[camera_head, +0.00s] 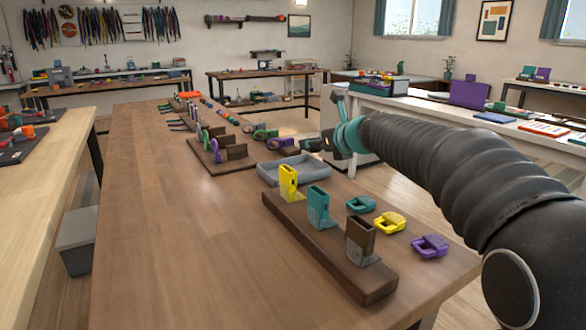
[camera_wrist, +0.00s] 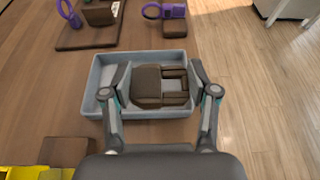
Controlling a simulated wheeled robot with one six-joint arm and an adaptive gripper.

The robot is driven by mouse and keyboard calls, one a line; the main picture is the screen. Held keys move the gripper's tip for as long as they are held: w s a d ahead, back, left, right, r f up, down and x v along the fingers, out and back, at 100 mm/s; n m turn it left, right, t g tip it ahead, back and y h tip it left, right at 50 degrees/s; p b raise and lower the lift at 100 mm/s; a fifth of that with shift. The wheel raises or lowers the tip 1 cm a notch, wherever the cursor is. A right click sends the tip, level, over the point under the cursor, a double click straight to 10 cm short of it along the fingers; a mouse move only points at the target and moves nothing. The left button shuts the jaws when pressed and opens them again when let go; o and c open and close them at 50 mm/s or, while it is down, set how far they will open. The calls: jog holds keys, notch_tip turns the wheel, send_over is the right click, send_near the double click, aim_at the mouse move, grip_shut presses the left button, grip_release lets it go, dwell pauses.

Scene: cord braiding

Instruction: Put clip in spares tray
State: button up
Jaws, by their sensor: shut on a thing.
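My gripper (camera_wrist: 160,82) is shut on a dark brown clip (camera_wrist: 150,88), with one finger on each side of it. In the wrist view the clip lies in front of the grey tray (camera_wrist: 92,98), within its outline. How high it is above the tray floor I cannot tell. In the head view the tray (camera_head: 290,181) sits on the brown table behind the yellow holder, and my gripper (camera_head: 316,143) is above its far right side. The clip is not clear there.
A wooden base (camera_head: 325,262) carries yellow (camera_head: 289,182), teal (camera_head: 318,207) and brown (camera_head: 360,240) holders. Loose teal (camera_head: 360,204), yellow (camera_head: 390,222) and purple (camera_head: 430,246) clips lie to its right. Another board (camera_head: 222,165) stands beyond the tray. The table's left part is clear.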

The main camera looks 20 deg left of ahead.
jog(key=a+f, duration=0.1)
jog(key=a, duration=0.1)
jog(key=a+f, duration=0.1)
jog(key=a, duration=0.1)
jog(key=a+f, duration=0.1)
jog(key=a, duration=0.1)
jog(key=shift+w+a+f, duration=0.15)
jog(key=shift+w+f, duration=0.1)
jog(key=shift+f, duration=0.1)
jog(key=shift+f+b, duration=0.45)
jog(key=shift+f, duration=1.6)
jog(key=shift+f, duration=0.2)
jog(key=o, duration=0.8)
jog(key=shift+r, duration=0.15)
jog(key=shift+r, duration=0.15)
jog(key=v, duration=1.2)
jog(key=shift+b, duration=0.3)
